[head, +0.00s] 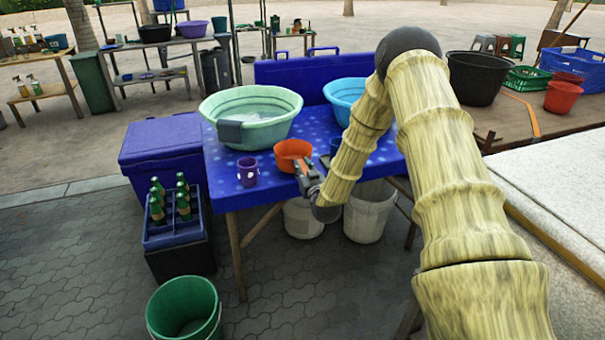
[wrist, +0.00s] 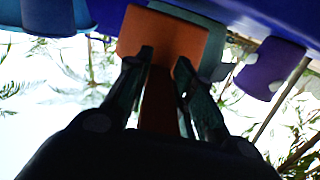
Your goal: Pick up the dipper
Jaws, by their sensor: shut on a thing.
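The orange dipper (head: 292,151) is at the front edge of the blue table in the head view. In the wrist view the dipper (wrist: 162,32) is at the top middle, its handle running down between the fingers. My gripper (head: 302,169) is shut on the dipper's handle, and its two dark fingers also show in the wrist view (wrist: 164,65). Whether the dipper touches the table is hard to tell.
The blue spotted table (head: 222,180) also holds a purple mug (head: 247,172), a pale green basin (head: 265,107) and a blue basin (head: 343,91). White buckets (head: 368,212) stand below. A bottle crate (head: 165,236) and green bucket (head: 185,310) are at left.

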